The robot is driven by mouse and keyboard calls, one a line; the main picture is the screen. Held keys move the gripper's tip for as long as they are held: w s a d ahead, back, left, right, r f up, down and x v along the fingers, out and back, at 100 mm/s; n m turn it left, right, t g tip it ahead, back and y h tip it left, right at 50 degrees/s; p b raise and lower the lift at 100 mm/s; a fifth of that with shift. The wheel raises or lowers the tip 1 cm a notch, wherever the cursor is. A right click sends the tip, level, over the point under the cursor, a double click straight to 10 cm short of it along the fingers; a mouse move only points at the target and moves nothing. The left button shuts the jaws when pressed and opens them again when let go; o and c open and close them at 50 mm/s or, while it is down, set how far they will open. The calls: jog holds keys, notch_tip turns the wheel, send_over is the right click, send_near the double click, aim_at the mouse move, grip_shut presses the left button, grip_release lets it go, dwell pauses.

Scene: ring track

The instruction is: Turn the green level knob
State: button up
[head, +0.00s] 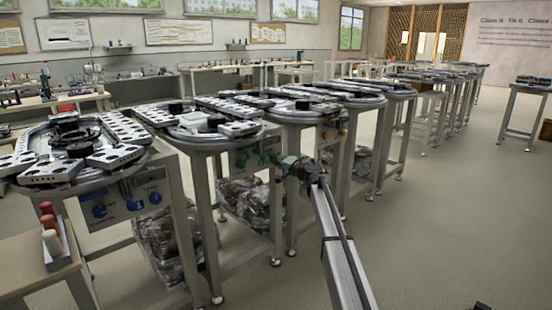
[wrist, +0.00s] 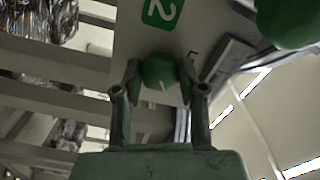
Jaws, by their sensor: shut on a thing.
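In the head view my gripper (head: 278,160) reaches the front panel (head: 243,157) under one of the round tables. The knob is too small to make out clearly there.
A second green round part (wrist: 288,22) is close at the upper right of the wrist view. Several round-topped stations stand in a row, the nearest with a blue-knobbed panel (head: 128,198). Wrapped bundles (head: 250,202) lie below.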

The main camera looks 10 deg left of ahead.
jog(key=shift+w+a+m, duration=0.1)
jog(key=shift+m, duration=0.2)
jog(key=o, duration=1.1)
jog(key=shift+o, duration=0.2)
jog(key=v, duration=1.2)
